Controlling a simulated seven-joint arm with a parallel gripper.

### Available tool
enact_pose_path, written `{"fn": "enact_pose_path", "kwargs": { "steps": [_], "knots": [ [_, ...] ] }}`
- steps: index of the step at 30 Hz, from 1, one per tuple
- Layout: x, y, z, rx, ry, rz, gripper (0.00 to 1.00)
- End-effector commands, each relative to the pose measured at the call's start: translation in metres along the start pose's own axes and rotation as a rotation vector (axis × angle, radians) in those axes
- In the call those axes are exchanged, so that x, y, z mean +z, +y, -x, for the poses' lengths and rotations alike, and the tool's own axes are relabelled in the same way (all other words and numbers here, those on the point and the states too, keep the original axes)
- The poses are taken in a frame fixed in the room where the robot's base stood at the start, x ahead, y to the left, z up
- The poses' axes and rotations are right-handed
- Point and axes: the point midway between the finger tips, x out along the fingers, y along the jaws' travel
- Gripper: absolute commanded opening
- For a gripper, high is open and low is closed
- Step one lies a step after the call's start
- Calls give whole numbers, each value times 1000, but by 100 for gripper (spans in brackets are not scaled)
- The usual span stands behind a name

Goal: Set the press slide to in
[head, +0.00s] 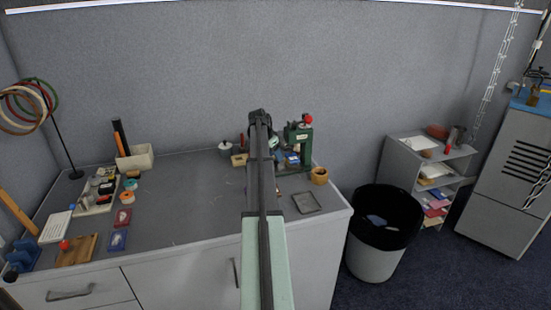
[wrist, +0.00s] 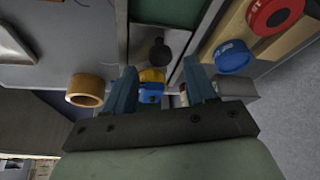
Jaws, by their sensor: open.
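The press (head: 305,142) is a green upright frame with a red knob on top, standing at the right part of the table in the head view. Blue parts show low on it. My arm runs up the middle of the head view and hides part of the press's left side. In the wrist view my gripper (wrist: 160,70) is open, its two fingers apart. A small yellow and blue piece (wrist: 151,83) shows between the fingers; I cannot tell whether they touch it. I cannot clearly make out the slide or its position.
A round wooden cup (head: 319,176) stands right of the press; it also shows in the wrist view (wrist: 85,91). A dark square tray (head: 306,203) lies in front. A bin (head: 381,240) stands beyond the table's right edge. The table's middle is mostly clear.

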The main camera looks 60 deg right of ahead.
Motion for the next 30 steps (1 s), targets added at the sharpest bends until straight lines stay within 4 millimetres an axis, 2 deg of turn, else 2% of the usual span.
{"fn": "enact_pose_path", "kwargs": {
  "steps": [9,15,21,30],
  "knots": [
    [0,0,64,-2,2,0,56],
    [0,0,93,0,1,0,56],
    [0,0,106,0,1,0,56],
    [0,0,108,1,1,0,56]
  ]
}}
